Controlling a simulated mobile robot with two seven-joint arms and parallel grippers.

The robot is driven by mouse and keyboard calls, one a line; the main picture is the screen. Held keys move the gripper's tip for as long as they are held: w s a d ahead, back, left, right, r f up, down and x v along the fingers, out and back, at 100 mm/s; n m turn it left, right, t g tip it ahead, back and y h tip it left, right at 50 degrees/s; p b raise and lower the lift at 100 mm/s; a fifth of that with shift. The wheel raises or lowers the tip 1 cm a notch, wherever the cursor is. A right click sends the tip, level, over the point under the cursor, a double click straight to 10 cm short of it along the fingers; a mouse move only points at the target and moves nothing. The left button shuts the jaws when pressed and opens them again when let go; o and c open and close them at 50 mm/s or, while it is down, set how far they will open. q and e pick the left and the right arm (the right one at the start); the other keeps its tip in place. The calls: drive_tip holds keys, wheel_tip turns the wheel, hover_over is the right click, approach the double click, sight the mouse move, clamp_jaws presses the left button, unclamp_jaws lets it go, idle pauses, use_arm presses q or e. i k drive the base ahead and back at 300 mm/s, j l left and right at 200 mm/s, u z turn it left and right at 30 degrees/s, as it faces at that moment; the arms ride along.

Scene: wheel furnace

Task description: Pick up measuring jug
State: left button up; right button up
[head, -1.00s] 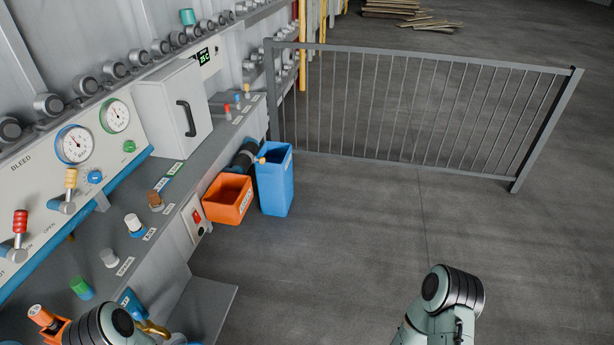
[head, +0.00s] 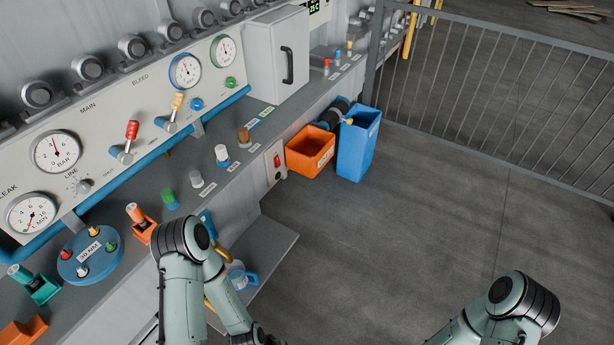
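A small pale vessel with a blue handle (head: 240,276), which looks like the measuring jug, sits on the low grey shelf under the bench in the head view. It is partly hidden by my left arm and a yellow curved part. My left arm reaches down just left of it, and its gripper is not visible. My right arm comes in at the bottom right over the floor, and its gripper is out of the picture.
The bench carries a blue round tray (head: 91,255), coloured plugs and levers under gauges. An orange bin (head: 310,152) and a blue bin (head: 357,145) stand on the floor beyond the shelf. A railing (head: 490,90) closes the back right. The middle floor is clear.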

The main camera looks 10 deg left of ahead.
sight(237, 274)
drive_tip(key=u, duration=0.9)
drive_tip(key=i+l+u, duration=0.15)
drive_tip(key=u, duration=0.25)
drive_tip(key=i+l+u, duration=0.2)
drive_tip(key=u, duration=0.2)
drive_tip(key=i+l+u, duration=0.15)
drive_tip(key=l+u, duration=0.25)
drive_tip(key=i+l+u, duration=0.1)
drive_tip(key=l, duration=0.2)
drive_tip(key=i+l+u, duration=0.15)
drive_tip(key=l, duration=0.15)
drive_tip(key=l+u, duration=0.1)
drive_tip(key=l, duration=0.25)
drive_tip(key=i+l, duration=0.1)
drive_tip(key=l, duration=0.25)
drive_tip(key=i+l, duration=0.1)
drive_tip(key=l, duration=0.25)
